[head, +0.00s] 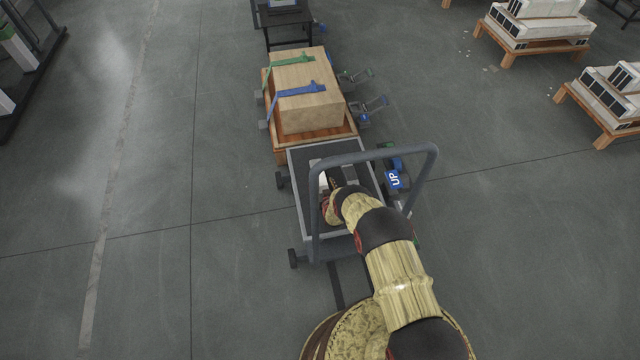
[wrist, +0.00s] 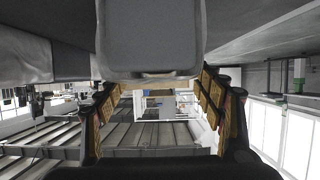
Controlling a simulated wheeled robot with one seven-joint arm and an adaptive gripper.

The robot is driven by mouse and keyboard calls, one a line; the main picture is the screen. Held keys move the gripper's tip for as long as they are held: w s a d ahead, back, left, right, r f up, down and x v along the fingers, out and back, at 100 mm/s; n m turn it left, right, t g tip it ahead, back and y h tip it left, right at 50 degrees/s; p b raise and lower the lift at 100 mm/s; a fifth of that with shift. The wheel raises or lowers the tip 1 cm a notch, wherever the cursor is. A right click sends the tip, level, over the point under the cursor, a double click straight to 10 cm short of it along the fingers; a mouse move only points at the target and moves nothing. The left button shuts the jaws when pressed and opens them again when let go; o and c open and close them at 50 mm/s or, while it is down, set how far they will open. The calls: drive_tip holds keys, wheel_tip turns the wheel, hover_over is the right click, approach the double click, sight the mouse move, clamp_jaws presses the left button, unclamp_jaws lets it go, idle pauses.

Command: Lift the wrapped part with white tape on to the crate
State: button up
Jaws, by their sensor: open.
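A grey wrapped-looking part (head: 349,172) lies on the cart's dark deck in the head view, mostly hidden by my arm. A white patch (head: 323,182) shows beside it; I cannot tell if it is the tape. In the wrist view, a grey block-like thing (wrist: 150,40) fills the top middle, close ahead of my gripper (wrist: 160,105). The fingers are open and apart, with nothing visibly clamped between them. In the head view my gripper is hidden behind my arm, low over the deck. The wooden crate (head: 318,143) stands just beyond the cart, with a large pale wooden block on it.
The grey cart (head: 296,190) has a raised tubular handle (head: 432,170) arching around my arm. A blue "UP" control (head: 393,179) sits at its right. Green and blue straps (head: 302,90) cross the block.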

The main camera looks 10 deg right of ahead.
sight(321, 180)
drive_tip(key=b+x, duration=0.1)
drive_tip(key=x, duration=0.1)
drive_tip(key=shift+w+d+f, duration=0.15)
drive_tip(key=shift+w+f, duration=0.05)
drive_tip(key=shift+f, duration=0.1)
drive_tip(key=shift+w+b, duration=0.3)
drive_tip(key=shift+w, duration=0.25)
drive_tip(key=shift+c, duration=0.9)
drive_tip(key=c, duration=1.5)
drive_tip(key=shift+r, duration=0.1)
drive_tip(key=shift+c, duration=0.5)
